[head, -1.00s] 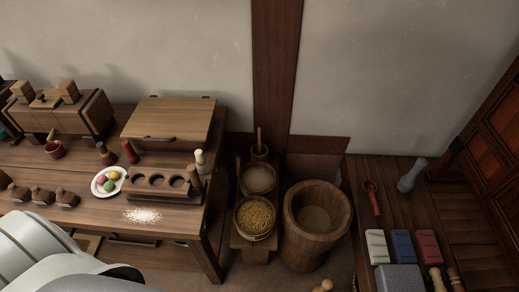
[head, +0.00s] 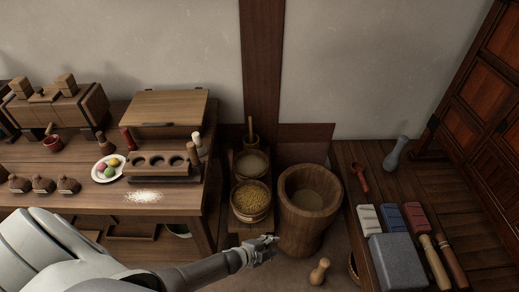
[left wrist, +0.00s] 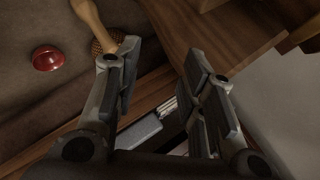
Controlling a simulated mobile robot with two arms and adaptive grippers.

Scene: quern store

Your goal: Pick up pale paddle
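A pale wooden long piece (head: 434,262) that looks like the pale paddle lies on the low wooden bench at the right, between a grey block and a similar darker piece (head: 452,262). My left gripper (head: 264,248) is in front of the wooden tub, well to the left of both, and touches neither. In the left wrist view its two fingers (left wrist: 165,75) are spread apart with nothing between them. A pale wooden handle-like thing (left wrist: 88,14) shows beyond the left finger; I cannot tell which object it is. My right gripper is not in view.
A wooden tub (head: 308,215) and a bowl of grain (head: 250,202) stand behind my left gripper. A pale knobbed wooden piece (head: 319,272) is at its right. The grey block (head: 408,263) and coloured blocks (head: 391,218) crowd the bench. Floor shows between tub and bench.

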